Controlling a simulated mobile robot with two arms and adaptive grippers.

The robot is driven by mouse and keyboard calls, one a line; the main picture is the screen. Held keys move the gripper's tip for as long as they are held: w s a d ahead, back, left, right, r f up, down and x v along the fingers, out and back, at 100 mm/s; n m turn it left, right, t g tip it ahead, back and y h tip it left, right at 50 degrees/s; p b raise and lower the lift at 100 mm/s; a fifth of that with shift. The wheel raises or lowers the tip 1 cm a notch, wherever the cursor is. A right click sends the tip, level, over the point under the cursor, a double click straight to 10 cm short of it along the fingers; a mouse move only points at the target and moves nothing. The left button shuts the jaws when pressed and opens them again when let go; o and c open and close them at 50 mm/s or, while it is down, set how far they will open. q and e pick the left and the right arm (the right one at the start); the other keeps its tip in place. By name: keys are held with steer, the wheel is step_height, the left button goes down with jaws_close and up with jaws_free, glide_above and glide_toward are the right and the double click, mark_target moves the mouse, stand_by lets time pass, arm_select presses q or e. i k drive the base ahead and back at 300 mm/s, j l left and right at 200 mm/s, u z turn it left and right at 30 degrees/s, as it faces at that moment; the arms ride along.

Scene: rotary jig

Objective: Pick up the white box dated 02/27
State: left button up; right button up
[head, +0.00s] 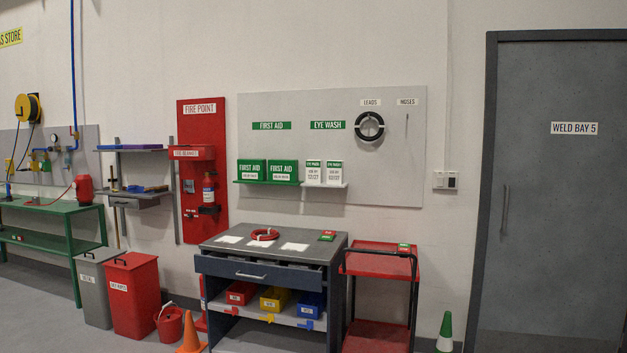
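Two small white boxes with green tops stand side by side on a shelf under the EYE WASH sign in the head view: a left white box (313,174) and a right white box (334,174). Each has a use-by label on its front, but the dates are too small to read with certainty, so I cannot tell which one says 02/27. Neither gripper is in view.
Two green FIRST AID boxes (267,170) stand left of the white boxes on the wall board (410,150). Below is a grey workbench (222,250) with a red ring on top. A red trolley (380,262) stands right of it. Cones and bins stand on the floor.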

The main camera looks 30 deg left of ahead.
mark_target(334, 167)
steer(key=i+l+u, duration=0.1)
steer(key=i+u, duration=0.25)
steer(key=i, duration=1.4)
